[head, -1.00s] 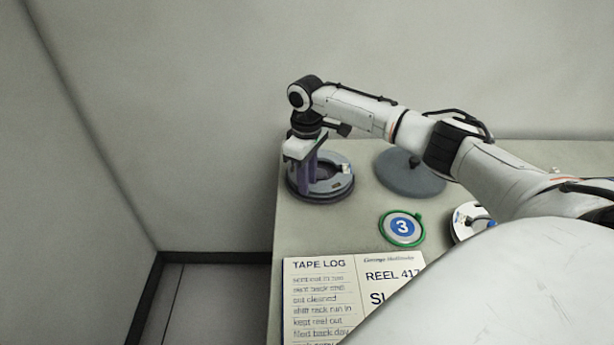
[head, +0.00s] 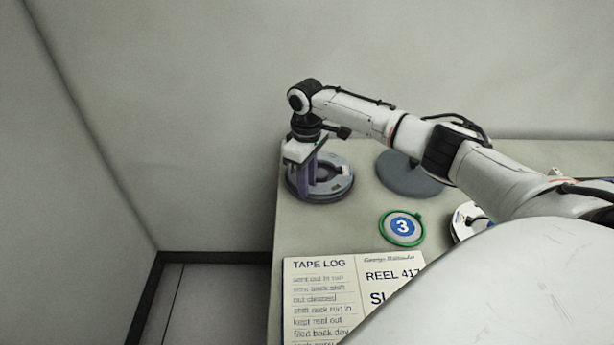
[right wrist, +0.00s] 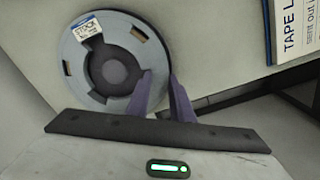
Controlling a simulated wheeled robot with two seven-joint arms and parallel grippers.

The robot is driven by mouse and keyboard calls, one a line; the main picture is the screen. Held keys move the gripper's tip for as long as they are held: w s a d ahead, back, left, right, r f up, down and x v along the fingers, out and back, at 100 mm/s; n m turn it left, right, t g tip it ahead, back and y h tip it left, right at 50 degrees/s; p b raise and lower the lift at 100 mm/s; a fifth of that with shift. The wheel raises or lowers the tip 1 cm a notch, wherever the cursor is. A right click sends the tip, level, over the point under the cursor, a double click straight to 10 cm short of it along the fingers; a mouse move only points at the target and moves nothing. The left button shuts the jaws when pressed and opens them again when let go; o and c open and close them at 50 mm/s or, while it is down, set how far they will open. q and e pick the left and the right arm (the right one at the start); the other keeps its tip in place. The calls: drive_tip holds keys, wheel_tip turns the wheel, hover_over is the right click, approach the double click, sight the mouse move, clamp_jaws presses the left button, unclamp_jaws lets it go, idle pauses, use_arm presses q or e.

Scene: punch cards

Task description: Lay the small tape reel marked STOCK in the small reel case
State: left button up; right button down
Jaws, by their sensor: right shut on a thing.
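The small tape reel (head: 341,184) is a grey ring with a white and blue label marked STOCK, readable in the right wrist view (right wrist: 85,26). My right gripper (head: 308,186) points down at the reel's near left side. It is shut on the reel's rim, with one finger over the ring and one outside it in the right wrist view (right wrist: 160,82). A dark round base, seemingly the small reel case (head: 325,198), shows beneath and around the reel. I cannot tell whether the reel rests in it or hovers just above. My left gripper is out of view.
A grey round disc (head: 405,182) with a knob lies to the right, partly under my arm. A green-rimmed disc marked 3 (head: 403,228) lies nearer. A white reel (head: 463,222) is partly hidden by my arm. An open tape log (head: 318,300) lies at the front.

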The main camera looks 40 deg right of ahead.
drive_tip(key=shift+f, duration=0.4)
drive_tip(key=c, duration=1.5)
unclamp_jaws()
drive_tip(key=c, duration=0.3)
drive_tip(key=shift+c, duration=0.2)
wheel_tip(320, 180, up, 9)
